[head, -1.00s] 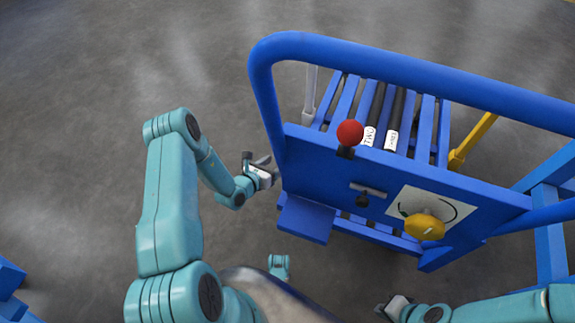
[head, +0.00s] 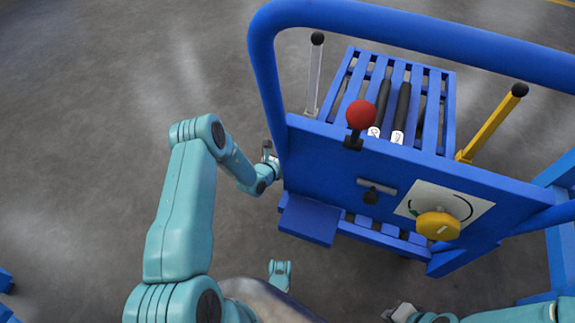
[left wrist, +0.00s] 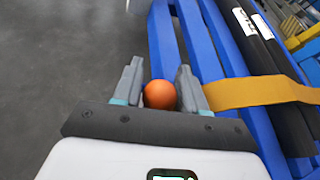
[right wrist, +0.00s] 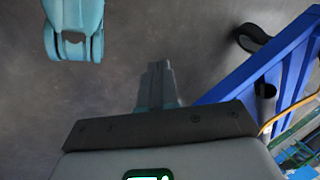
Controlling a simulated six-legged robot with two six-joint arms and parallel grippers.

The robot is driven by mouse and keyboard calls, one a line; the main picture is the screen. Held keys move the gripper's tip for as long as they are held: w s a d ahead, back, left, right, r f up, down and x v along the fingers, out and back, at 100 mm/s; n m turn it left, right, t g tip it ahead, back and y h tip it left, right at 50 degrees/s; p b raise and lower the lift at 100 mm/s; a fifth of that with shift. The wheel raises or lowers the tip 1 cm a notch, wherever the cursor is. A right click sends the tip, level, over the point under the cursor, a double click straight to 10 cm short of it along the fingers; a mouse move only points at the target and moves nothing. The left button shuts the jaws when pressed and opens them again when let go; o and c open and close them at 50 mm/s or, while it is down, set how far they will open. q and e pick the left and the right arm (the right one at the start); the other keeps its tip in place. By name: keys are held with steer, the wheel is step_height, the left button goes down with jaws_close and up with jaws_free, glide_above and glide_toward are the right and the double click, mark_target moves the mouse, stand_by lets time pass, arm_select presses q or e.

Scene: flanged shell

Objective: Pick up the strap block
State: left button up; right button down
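In the left wrist view, an orange ball-shaped piece (left wrist: 159,95) lies between the fingertips of my left gripper (left wrist: 159,85). The gripper is open, with a finger on each side of it; I cannot tell whether they touch it. A yellow-orange strap (left wrist: 265,92) runs across the blue slats just right of the fingers. I cannot tell for certain whether the ball is part of the strap block. In the head view, my left gripper (head: 268,152) is beside the blue cart's left post, partly hidden. My right gripper (right wrist: 158,80) has its fingers together and empty over the floor.
The blue cart (head: 300,215) has a tubular rail, a red ball lever (head: 360,114), a yellow knob (head: 437,226) and a yellow post (head: 490,122). Two black rods (head: 400,110) lie on its slats.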

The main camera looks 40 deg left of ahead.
arm_select(q)
jaws_close()
steer(key=shift+r, duration=0.15)
